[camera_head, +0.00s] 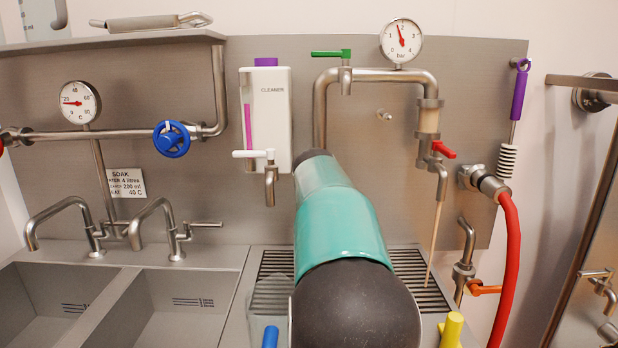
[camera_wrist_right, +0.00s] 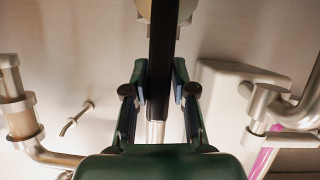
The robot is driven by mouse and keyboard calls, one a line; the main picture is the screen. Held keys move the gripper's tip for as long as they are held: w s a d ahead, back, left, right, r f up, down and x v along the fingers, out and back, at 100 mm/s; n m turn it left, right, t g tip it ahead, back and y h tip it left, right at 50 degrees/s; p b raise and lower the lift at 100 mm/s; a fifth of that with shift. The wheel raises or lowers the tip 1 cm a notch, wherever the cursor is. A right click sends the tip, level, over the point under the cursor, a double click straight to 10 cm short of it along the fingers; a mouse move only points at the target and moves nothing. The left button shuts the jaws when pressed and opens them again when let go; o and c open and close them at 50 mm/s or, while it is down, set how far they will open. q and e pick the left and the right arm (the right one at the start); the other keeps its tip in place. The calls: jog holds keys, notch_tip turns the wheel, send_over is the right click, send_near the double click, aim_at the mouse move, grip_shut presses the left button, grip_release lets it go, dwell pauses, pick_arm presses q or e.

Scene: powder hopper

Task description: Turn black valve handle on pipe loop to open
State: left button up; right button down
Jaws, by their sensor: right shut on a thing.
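The pipe loop (camera_head: 380,76) is on the steel panel, with a bar gauge (camera_head: 401,41) on top, a green lever (camera_head: 331,53) at its upper left and a red lever (camera_head: 444,150) above its right spout. My right arm covers the lower part of the loop's left leg, and the gripper's fingers are hidden behind it. In the right wrist view, a long black handle (camera_wrist_right: 162,50) stands upright between the fingers of my right gripper (camera_wrist_right: 161,92), which is shut on it. A round tan part (camera_wrist_right: 165,9) shows behind the handle at the top. My left gripper is not in view.
A white cleaner dispenser (camera_head: 265,115) is close left of my right arm. A peg (camera_head: 384,115) sticks out inside the loop. Right are a purple-handled brush (camera_head: 519,90) and a red hose (camera_head: 509,270). A thin tan streak (camera_head: 434,245) runs from the spout to the drain grate (camera_head: 418,282).

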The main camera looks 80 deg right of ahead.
jog(key=shift+w, duration=0.3)
jog(key=c, duration=1.3)
grip_release()
jog(key=o, duration=0.3)
jog(key=shift+w, duration=0.45)
jog(key=shift+s+r, duration=0.1)
jog(key=shift+s, duration=0.1)
jog(key=shift+a, duration=0.1)
jog(key=v, duration=1.2)
